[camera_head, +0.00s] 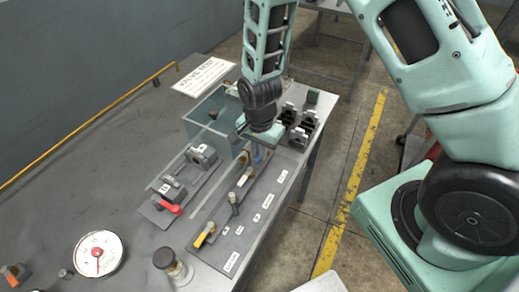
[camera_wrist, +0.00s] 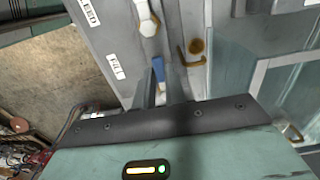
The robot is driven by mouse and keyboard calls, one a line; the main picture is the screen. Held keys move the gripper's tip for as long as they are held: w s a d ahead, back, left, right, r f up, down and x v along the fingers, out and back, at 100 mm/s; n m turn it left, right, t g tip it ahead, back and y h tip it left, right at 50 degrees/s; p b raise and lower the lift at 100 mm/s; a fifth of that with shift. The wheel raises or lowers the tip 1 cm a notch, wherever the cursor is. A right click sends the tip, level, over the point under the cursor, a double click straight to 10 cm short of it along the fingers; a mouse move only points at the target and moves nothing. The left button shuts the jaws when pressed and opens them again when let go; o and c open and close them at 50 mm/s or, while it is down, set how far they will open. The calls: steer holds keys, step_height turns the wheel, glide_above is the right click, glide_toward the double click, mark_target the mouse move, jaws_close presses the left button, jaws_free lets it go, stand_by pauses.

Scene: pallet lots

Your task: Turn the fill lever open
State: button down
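The fill lever has a blue handle (camera_wrist: 158,68). It is beside the label "FILL" (camera_wrist: 116,66) on the grey valve panel (camera_wrist: 105,25) in the wrist view. In the head view the blue handle (camera_head: 258,155) shows just below my gripper (camera_head: 252,146), at the far end of the panel. In the wrist view my gripper (camera_wrist: 162,85) has its two narrow fingers close on either side of the blue handle. I cannot tell whether they touch it or are clamped on it. The handle's lower part is partly hidden by the fingers.
A clear tank (camera_head: 205,130) stands left of my gripper. Nearer on the panel are a white-handled lever (camera_head: 244,176) and a yellow lever (camera_head: 204,235). A red-handled valve (camera_head: 168,207), a round gauge (camera_head: 99,254) and dark blocks (camera_head: 298,125) are also on the table.

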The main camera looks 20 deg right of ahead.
steer(key=shift+s+n, duration=0.1)
steer(key=shift+n, duration=0.2)
steer(key=n, duration=0.2)
steer(key=s+d+n+b, duration=0.1)
steer(key=n, duration=0.1)
steer(key=shift+d, duration=0.15)
steer(key=n, duration=0.1)
steer(key=d+n, duration=0.1)
steer(key=n, duration=0.3)
steer(key=shift+s+d, duration=0.15)
steer(key=shift+d, duration=0.1)
steer(key=n, duration=0.2)
steer(key=d+n, duration=0.1)
steer(key=n, duration=0.1)
steer(key=shift+d+n+b, duration=0.2)
steer(key=shift+n+b, duration=0.1)
steer(key=shift+w+d+n, duration=0.2)
steer(key=shift+d+n, duration=0.1)
steer(key=shift+n, duration=0.65)
steer(key=shift+w+d+n, duration=0.15)
steer(key=shift+d+n, duration=0.1)
steer(key=shift+n, duration=0.7)
steer(key=c, duration=1.7)
jaws_free()
steer(key=shift+c, duration=0.2)
step_height(320, 180, up, 18)
steer(key=shift+f, duration=0.25)
